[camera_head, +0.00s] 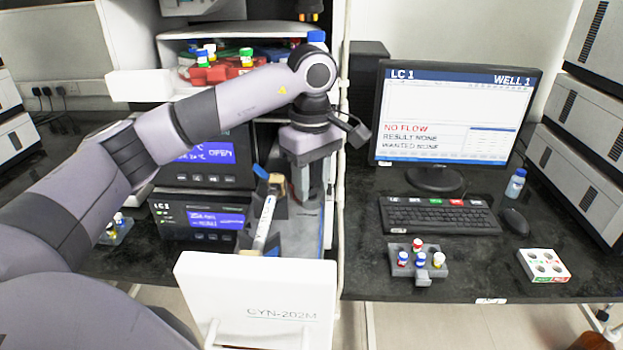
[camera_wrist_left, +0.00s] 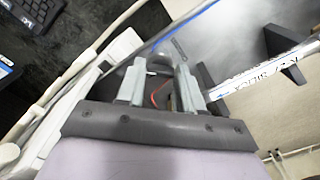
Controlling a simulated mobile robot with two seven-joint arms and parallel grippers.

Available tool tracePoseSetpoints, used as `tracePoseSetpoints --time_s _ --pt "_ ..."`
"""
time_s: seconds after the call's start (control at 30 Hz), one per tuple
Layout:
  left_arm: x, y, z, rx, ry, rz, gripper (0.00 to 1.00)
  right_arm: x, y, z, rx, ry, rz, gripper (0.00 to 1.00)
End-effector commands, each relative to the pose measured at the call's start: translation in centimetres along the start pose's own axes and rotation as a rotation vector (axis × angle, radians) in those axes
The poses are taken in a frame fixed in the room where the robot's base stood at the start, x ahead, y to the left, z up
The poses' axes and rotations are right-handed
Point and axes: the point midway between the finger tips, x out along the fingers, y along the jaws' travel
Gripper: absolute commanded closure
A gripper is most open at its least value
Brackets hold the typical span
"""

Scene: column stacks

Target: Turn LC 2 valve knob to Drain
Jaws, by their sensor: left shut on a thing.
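My left gripper (camera_head: 303,188) reaches down in front of the open column bay, right of the instrument stack. In the left wrist view its fingers (camera_wrist_left: 161,88) are either side of a grey rounded piece (camera_wrist_left: 163,58), which looks like the valve knob. The jaws are shut on it. The fingers and wrist hide most of the knob, so I cannot read its marked position. A white column with a printed label (camera_head: 265,222) stands tilted just left of the gripper and also shows in the wrist view (camera_wrist_left: 262,77). My right gripper is not in view.
A white open door or drawer front marked CYN-202M (camera_head: 255,285) stands below the gripper. The monitor (camera_head: 450,110) reads LC 1, NO FLOW. A keyboard (camera_head: 440,216), a grey vial rack (camera_head: 425,275) and a white vial box (camera_head: 543,265) are on the right bench.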

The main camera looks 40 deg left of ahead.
Motion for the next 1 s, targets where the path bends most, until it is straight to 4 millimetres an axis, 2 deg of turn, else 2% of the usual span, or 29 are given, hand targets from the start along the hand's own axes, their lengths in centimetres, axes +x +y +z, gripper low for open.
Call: tracePoseSetpoints --time_s 0.6,0.63,0.7,1.0 --pt "-0.09 0.01 -0.07 -0.041 0.001 0.001 0.94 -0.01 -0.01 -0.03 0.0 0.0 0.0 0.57" --pt "-0.09 0.01 -0.07 -0.041 0.001 0.001 0.54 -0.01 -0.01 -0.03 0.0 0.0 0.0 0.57" --pt "-0.09 0.01 -0.06 -0.041 0.001 0.001 0.38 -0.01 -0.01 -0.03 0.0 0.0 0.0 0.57" --pt "-0.21 0.02 -0.04 -0.039 0.001 0.001 0.38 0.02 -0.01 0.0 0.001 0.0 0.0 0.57"
